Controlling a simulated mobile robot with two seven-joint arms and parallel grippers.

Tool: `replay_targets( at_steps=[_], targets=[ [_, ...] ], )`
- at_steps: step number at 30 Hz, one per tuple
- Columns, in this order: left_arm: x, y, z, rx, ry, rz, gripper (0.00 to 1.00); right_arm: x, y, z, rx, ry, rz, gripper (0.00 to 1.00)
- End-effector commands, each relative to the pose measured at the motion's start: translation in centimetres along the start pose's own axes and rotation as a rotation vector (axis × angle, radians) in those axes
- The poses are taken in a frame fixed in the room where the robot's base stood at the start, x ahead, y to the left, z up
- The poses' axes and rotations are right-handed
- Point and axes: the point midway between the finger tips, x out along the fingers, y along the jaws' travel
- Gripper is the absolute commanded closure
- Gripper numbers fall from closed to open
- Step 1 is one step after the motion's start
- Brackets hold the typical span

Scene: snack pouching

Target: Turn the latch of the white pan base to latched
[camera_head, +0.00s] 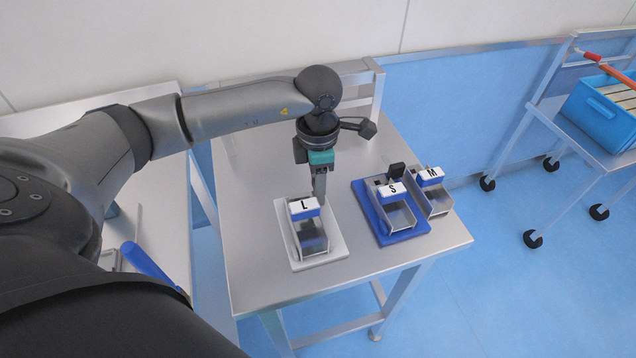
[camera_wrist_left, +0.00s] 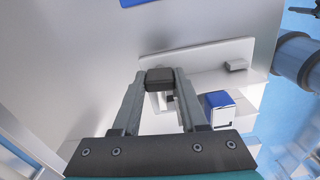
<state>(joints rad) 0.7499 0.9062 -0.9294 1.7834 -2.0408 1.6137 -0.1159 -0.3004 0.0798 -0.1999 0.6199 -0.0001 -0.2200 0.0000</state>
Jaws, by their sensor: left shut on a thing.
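The white pan base (camera_head: 283,215) lies on the metal table, carrying a metal pan (camera_head: 314,240) with a blue-and-white block marked L (camera_head: 304,207). My left gripper (camera_head: 319,198) reaches down at the back right of this base, beside the L block. In the left wrist view, the left gripper (camera_wrist_left: 160,82) is shut on a small dark block (camera_wrist_left: 160,74), which appears to be the latch of the white base. The latch's angle cannot be told, as the fingers cover much of it. My right gripper is not in view.
A blue base (camera_head: 412,236) with a pan and block S (camera_head: 394,188) sits to the right, with a black latch (camera_head: 396,169) at its back. A pan with block M (camera_head: 431,175) stands beside it. The front of the table (camera_head: 250,280) is clear. A blue crate (camera_head: 598,118) is on a cart.

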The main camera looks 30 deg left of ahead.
Motion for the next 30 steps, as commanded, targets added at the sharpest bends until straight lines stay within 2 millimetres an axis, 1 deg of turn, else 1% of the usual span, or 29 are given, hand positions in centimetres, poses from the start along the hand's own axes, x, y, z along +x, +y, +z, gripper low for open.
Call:
replay_targets(
  at_steps=[7,15,23,24,30],
  targets=[
    [-0.05,0.01,0.01,-0.013,0.000,0.000,1.00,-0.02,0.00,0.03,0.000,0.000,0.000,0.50],
    [-0.06,0.01,0.01,-0.130,0.000,0.000,1.00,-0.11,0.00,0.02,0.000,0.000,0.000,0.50],
    [-0.06,0.02,0.01,-0.135,-0.001,0.000,1.00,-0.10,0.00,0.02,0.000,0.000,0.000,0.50],
    [-0.06,0.02,0.01,-0.135,-0.001,0.000,0.54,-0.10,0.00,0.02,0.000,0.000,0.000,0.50],
    [-0.05,0.02,0.00,-0.133,0.000,0.000,0.32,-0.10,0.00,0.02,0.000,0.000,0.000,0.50]
  ],
)
